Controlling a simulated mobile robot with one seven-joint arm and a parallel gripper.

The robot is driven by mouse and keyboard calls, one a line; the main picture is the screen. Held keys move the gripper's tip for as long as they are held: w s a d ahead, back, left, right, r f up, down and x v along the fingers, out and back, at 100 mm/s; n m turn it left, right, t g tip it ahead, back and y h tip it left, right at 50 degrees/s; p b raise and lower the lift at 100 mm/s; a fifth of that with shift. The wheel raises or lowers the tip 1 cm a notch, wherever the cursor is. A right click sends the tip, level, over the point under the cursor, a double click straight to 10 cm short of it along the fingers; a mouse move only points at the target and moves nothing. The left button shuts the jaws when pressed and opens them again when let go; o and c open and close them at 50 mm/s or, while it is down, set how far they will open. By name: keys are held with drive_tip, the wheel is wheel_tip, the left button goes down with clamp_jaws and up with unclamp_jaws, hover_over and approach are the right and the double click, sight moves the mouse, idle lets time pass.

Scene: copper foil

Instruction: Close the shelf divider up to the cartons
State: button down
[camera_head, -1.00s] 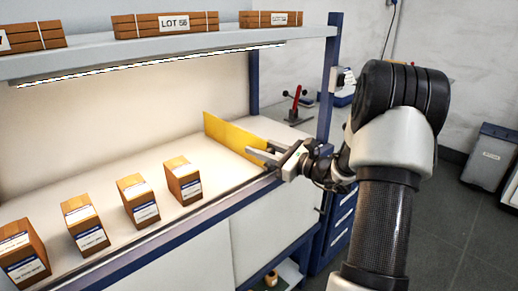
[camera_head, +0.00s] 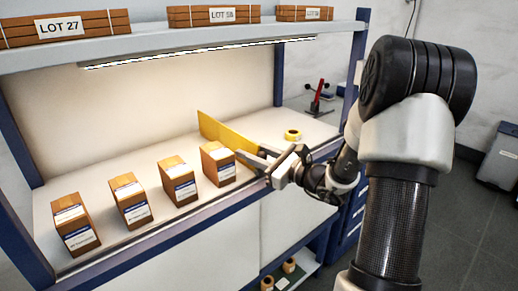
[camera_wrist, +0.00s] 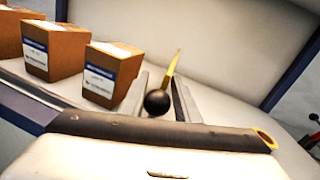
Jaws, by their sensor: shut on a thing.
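The yellow shelf divider (camera_head: 222,131) stands upright on the white shelf, running from front to back. It also shows nearly edge-on in the wrist view (camera_wrist: 173,67), with a black ball knob (camera_wrist: 157,102) at its front end. My gripper (camera_head: 250,157) is at the divider's front end, its fingers on either side of the knob in the wrist view (camera_wrist: 162,100), shut on it. Several brown cartons with white and blue labels stand in a row left of the divider.
A yellow tape roll (camera_head: 292,134) lies on the shelf right of the divider. A blue upright (camera_head: 279,78) stands behind, and the upper shelf (camera_head: 180,43) carries bundled wood lots overhead. A metal rail (camera_head: 150,235) edges the shelf front.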

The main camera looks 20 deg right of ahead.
drive_tip(key=shift+a, duration=0.15)
drive_tip(key=c, duration=1.5)
unclamp_jaws()
drive_tip(key=shift+o, duration=0.2)
drive_tip(key=p+v, duration=0.2)
drive_tip(key=v, duration=1.5)
drive_tip(key=shift+s+d, duration=0.2)
drive_tip(key=shift+d, duration=0.05)
